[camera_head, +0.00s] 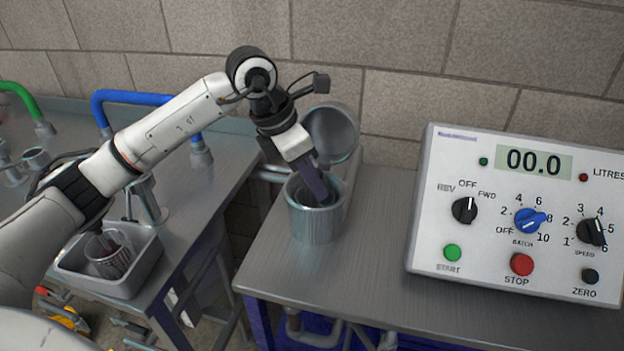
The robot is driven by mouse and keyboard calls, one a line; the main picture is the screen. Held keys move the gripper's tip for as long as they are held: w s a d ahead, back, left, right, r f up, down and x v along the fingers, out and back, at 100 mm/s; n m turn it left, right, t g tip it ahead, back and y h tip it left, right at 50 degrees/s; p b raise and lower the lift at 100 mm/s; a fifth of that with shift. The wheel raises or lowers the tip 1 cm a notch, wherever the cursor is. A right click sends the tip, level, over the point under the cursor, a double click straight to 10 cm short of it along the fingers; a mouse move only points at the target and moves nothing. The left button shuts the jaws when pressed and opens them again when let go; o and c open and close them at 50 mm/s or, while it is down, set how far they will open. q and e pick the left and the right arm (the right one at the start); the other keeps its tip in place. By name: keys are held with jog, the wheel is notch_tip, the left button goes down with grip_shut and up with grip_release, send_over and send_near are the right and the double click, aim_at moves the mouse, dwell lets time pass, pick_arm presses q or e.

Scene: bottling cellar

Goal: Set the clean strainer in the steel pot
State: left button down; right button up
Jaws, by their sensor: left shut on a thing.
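The steel pot (314,222) stands on the right bench, near its left end. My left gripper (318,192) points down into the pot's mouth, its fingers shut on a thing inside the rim. That thing looks like the clean strainer (337,190); only a dark curved part of it shows, and the fingers and pot wall hide the rest. I cannot tell whether it touches the pot's bottom. My right gripper is not in view.
A round steel lid (332,133) stands tilted behind the pot. A control box (520,215) fills the right side of the bench. A stained basket-like vessel (110,255) sits in the sink (136,272) at left. A gap separates the benches.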

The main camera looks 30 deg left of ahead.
pick_arm(q)
jog(key=c, duration=1.4)
grip_release()
jog(key=shift+f, duration=0.1)
jog(key=v, duration=1)
jog(key=shift+r, duration=0.2)
jog(key=shift+s, duration=0.1)
